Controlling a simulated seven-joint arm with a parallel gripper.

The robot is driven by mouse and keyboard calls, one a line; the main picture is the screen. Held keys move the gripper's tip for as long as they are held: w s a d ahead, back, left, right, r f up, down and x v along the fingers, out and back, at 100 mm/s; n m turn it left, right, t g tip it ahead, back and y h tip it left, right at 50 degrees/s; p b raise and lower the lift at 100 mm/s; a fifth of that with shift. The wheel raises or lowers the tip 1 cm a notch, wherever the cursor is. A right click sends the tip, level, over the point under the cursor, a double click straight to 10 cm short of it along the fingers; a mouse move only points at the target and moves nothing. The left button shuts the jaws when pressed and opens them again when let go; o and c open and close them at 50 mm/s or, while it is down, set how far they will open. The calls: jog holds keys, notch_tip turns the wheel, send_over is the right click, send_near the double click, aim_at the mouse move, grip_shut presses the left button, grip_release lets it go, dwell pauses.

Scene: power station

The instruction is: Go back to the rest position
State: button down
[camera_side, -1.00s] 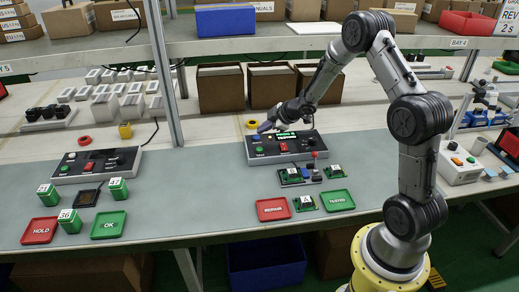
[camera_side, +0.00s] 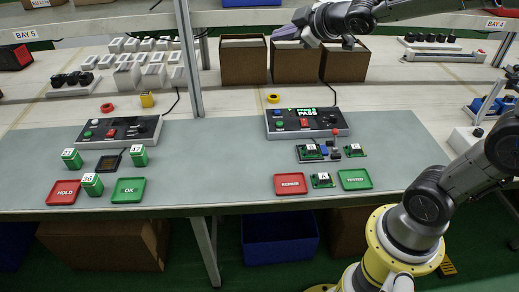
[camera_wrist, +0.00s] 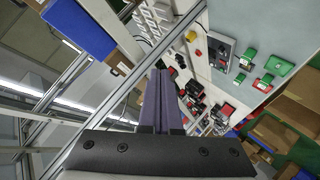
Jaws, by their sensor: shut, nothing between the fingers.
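My gripper (camera_side: 284,33) is raised at the top of the side view, in front of the cardboard boxes under the upper shelf. Its purple fingers are pressed together and hold nothing. They also show closed in the wrist view (camera_wrist: 160,90). My arm reaches out of the top of the picture, so part of it is hidden. A control box (camera_side: 306,123) lies on the bench well below the gripper, with a lit green display that seems to read PASS. The gripper is clear of it.
The upper shelf (camera_side: 120,20) and its upright post (camera_side: 190,60) are close to the gripper. Open cardboard boxes (camera_side: 243,62) stand behind it. Green boards (camera_side: 323,180), a red tray (camera_side: 290,184) and a green tray (camera_side: 355,180) lie on the bench. The bench middle (camera_side: 215,160) is clear.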

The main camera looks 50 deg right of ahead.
jog(key=s+a+r+m, duration=0.1)
jog(key=s+a+m, duration=0.2)
jog(key=s, duration=0.7)
jog(key=s+a+f+m+g+y, duration=0.1)
jog(key=s+a+f+g, duration=0.1)
jog(key=s+f, duration=0.3)
jog(key=s+a+f+m+g+y, duration=0.1)
jog(key=s+f+g, duration=0.4)
jog(key=s, duration=0.6)
jog(key=shift+s+a+f+m, duration=0.2)
jog(key=shift+a+f+m, duration=0.15)
jog(key=shift+a+m, duration=0.45)
jog(key=shift+r, duration=0.1)
